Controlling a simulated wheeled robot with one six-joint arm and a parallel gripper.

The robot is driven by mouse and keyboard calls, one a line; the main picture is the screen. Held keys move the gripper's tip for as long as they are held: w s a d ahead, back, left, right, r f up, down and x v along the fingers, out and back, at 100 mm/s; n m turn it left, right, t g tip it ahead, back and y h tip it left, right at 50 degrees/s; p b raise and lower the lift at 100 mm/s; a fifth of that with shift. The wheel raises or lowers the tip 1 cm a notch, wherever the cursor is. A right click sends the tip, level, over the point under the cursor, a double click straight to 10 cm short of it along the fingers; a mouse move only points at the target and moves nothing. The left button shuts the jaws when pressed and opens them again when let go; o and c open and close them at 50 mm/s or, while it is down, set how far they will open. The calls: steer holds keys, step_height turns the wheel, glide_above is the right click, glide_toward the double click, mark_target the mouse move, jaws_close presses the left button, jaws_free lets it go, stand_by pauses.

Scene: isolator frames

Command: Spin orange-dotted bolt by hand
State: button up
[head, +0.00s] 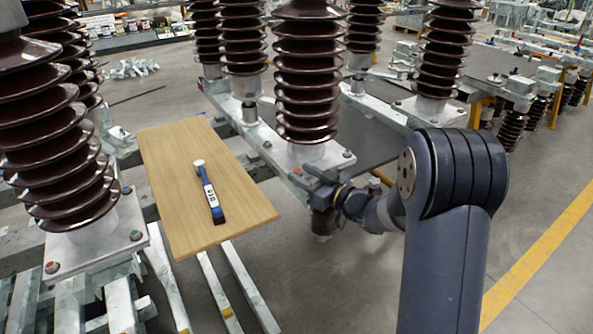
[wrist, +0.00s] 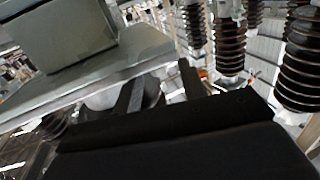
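The brown ribbed insulator (head: 306,75) stands in the middle of the head view on a pale metal base plate (head: 322,157). A bolt with a small orange-red mark (head: 297,171) sits at the plate's front edge. My gripper (head: 318,178) is at that edge, close beside this bolt; contact cannot be made out. In the wrist view my gripper (wrist: 162,86) shows two dark fingers apart, just below a grey plate (wrist: 105,75). No bolt shows clearly between them, and the orange dot is not visible there.
A wooden board (head: 165,160) lies left of my gripper, with a blue-handled tool (head: 209,192) on it. A left insulator (head: 60,150) stands on a plate with colour-marked bolts (head: 136,235). Steel beams surround the work area. The floor (head: 350,285) is open below my arm.

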steer(key=shift+x, duration=1.45)
steer(key=shift+c, duration=0.3)
jaws_close()
